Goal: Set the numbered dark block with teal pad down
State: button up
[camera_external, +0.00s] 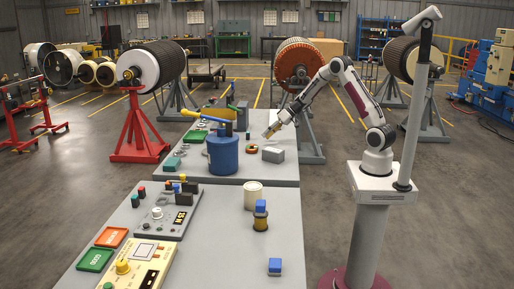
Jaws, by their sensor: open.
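My gripper (269,134) is at the end of my arm, above the far grey table (285,173), with its fingers pointing down and left. It is open, and I see nothing between its fingers. A small teal-topped block (173,163) lies near the left edge of that table, left of the blue drum (222,155) and well away from my gripper. It is too small to read any number on it, so I cannot tell whether it is the numbered dark block. A grey box (273,155) sits just below my gripper.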

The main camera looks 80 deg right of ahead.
aim_at(248, 136)
jog(key=w+d+r+n, duration=0.1)
jog(key=w+d+r+t+h, duration=0.1)
jog(key=w+d, duration=0.1)
jog(key=w+d+r+n, duration=0.1)
jog(key=d, duration=0.1)
jog(key=shift+w+d+n+t+h, duration=0.2)
jog(key=shift+n+t+h, duration=0.1)
jog(key=shift+t+h, duration=0.1)
jog(key=shift+d+r+n, duration=0.25)
jog(key=shift+d+n, duration=0.2)
jog(key=shift+n, duration=0.75)
jog(key=shift+x, duration=1.35)
jog(key=shift+x, duration=2.65)
